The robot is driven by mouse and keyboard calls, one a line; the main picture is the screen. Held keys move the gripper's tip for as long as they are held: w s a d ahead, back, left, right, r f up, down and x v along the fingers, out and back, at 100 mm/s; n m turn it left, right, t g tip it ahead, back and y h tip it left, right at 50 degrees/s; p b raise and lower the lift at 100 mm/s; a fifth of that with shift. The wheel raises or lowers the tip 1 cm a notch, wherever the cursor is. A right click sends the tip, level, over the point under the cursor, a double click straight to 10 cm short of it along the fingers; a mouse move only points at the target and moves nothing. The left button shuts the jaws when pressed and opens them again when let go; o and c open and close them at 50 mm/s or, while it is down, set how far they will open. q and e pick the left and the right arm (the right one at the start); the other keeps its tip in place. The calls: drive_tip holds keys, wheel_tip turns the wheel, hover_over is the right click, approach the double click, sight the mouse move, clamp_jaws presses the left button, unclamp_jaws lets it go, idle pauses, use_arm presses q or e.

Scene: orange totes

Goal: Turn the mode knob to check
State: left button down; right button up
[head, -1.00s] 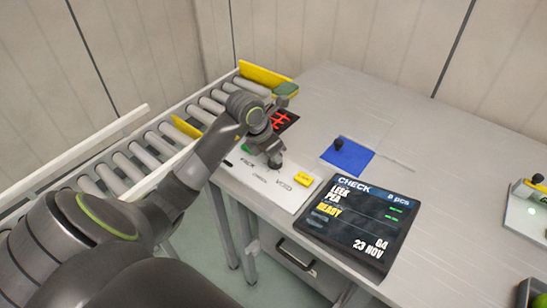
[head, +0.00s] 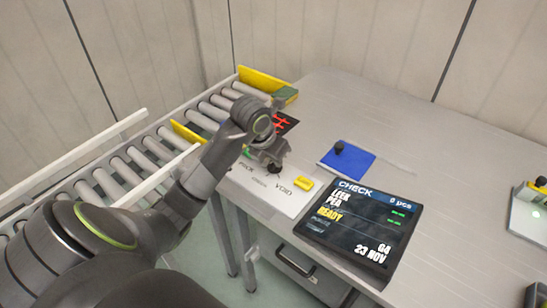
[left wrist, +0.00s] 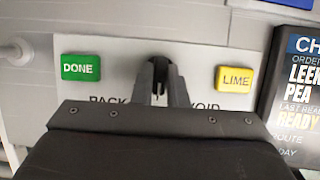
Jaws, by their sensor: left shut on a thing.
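The mode knob (head: 274,168) is a small dark knob on the white panel (head: 275,201), mostly hidden by my left gripper. The panel carries the labels PACK and VOID, with a smaller label between them. My left gripper (head: 268,158) points down over the panel and is shut on the knob. The pointer direction cannot be read. The screen (head: 358,229) shows CHECK in its top bar. My right gripper is not in view.
A roller conveyor (head: 135,177) with a yellow end stop runs along the left. A blue plate (head: 347,160) with a black knob lies mid-table.

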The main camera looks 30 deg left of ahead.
use_arm(q)
drive_tip(key=c, duration=1.4)
unclamp_jaws()
drive_tip(key=shift+c, duration=0.2)
drive_tip(key=p+v, duration=0.8)
drive_tip(key=v, duration=0.9)
drive_tip(key=shift+r, duration=0.15)
drive_tip(key=shift+s, duration=0.1)
